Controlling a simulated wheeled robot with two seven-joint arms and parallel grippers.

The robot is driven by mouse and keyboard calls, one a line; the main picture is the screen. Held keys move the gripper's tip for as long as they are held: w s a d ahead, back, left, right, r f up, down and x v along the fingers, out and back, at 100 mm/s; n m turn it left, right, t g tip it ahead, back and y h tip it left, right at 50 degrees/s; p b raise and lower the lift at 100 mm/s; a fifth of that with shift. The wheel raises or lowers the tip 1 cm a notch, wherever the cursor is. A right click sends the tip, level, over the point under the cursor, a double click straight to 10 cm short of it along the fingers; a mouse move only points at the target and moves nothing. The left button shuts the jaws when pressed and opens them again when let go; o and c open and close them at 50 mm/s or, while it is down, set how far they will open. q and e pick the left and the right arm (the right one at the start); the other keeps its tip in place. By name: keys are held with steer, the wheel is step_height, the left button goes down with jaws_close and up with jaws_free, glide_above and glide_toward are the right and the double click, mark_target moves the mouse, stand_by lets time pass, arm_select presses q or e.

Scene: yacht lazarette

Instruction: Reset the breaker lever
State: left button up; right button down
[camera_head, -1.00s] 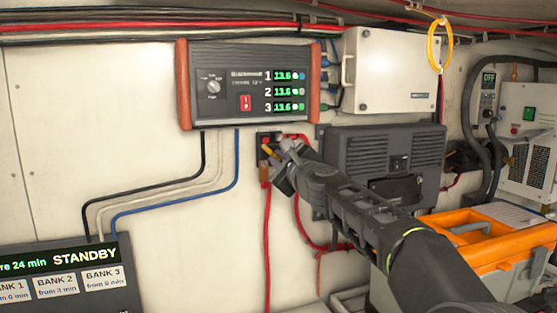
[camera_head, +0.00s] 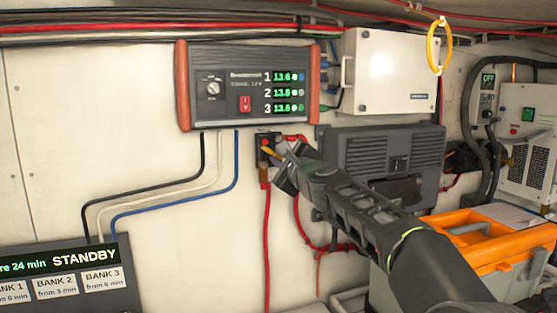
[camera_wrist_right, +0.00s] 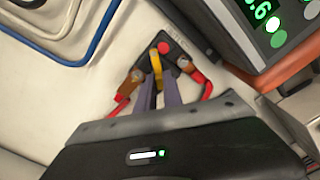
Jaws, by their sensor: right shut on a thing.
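The breaker (camera_head: 264,143) is a small black box on the white wall, below the charger panel, with a red button on its face. Its yellow lever (camera_wrist_right: 155,62) shows in the right wrist view, between the two fingers of my right gripper (camera_wrist_right: 160,88); the red button (camera_wrist_right: 164,47) is just beyond it. In the head view my right gripper (camera_head: 279,160) is at the breaker, shut on the yellow lever (camera_head: 270,152), and covers part of the box. My left gripper is not in view.
The charger panel (camera_head: 247,88) hangs just above the breaker. Red cables (camera_head: 266,230) run down from it. A grey louvred box (camera_head: 384,152) is to its right, and an orange toolbox (camera_head: 478,238) is at lower right. A STANDBY display (camera_head: 70,270) is at lower left.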

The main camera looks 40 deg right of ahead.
steer(key=shift+s+d+r+n+p, duration=0.15)
steer(key=shift+r+n, duration=0.2)
steer(key=shift+n, duration=0.8)
steer(key=shift+w+d+r+n+p, duration=0.1)
steer(key=shift+r+n, duration=0.3)
steer(key=shift+n, duration=0.8)
steer(key=shift+s+d+r+n+p, duration=0.15)
steer(key=shift+r+n, duration=0.2)
steer(key=shift+n, duration=0.8)
steer(key=shift+w, duration=0.1)
steer(key=c, duration=1.5)
jaws_free()
steer(key=b+v, duration=0.1)
steer(key=v, duration=0.6)
steer(key=shift+s+a+r, duration=0.1)
steer(key=shift+s+a, duration=0.05)
steer(key=shift+s, duration=0.2)
